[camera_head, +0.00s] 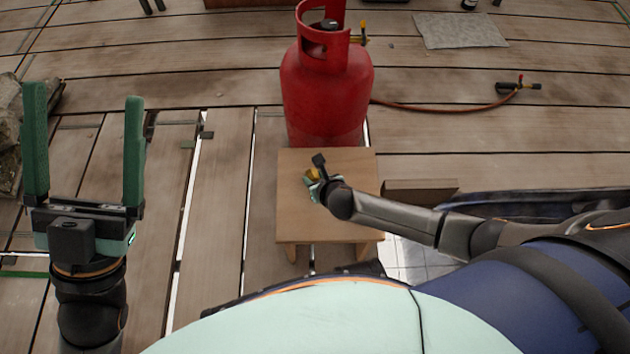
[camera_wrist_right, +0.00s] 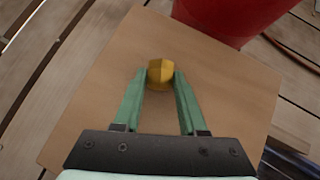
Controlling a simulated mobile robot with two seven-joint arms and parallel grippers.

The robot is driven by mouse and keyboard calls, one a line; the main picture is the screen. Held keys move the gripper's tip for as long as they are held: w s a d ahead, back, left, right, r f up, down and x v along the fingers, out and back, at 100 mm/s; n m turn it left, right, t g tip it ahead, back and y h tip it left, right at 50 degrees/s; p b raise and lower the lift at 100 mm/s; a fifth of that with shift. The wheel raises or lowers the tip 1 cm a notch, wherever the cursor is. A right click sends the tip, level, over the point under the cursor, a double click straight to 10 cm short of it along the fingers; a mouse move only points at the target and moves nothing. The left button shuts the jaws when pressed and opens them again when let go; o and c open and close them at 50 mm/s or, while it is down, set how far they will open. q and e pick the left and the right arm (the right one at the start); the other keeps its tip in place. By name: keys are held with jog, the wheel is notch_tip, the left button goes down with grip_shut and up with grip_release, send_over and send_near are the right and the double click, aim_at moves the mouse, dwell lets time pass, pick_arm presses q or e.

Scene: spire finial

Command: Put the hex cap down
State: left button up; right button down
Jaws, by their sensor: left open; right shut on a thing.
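The hex cap (camera_wrist_right: 160,74) is a small yellow-gold piece. In the right wrist view it sits between the green fingertips of my right gripper (camera_wrist_right: 160,80), which is shut on it. The cap is over the wooden stool top (camera_wrist_right: 85,100); I cannot tell whether it touches the wood. In the head view the cap (camera_head: 312,174) shows as a small yellow spot at my right gripper (camera_head: 311,181), above the stool (camera_head: 355,165). My left gripper (camera_head: 84,150) is open and empty, its green fingers pointing up, well left of the stool.
A red gas cylinder (camera_head: 325,95) stands right behind the stool, and also shows in the right wrist view (camera_wrist_right: 225,15). A hose (camera_head: 440,108) runs from it to a torch (camera_head: 517,86). A grey mat (camera_head: 460,30) lies at the back right. Bare stool top surrounds the cap.

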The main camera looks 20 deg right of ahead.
pick_arm(q)
jog(key=shift+d+f, duration=0.1)
jog(key=shift+f, duration=0.2)
pick_arm(e)
jog(key=shift+f, duration=0.2)
jog(key=shift+f, duration=0.1)
jog(key=shift+f, duration=0.1)
jog(key=shift+c, duration=2.3)
grip_release()
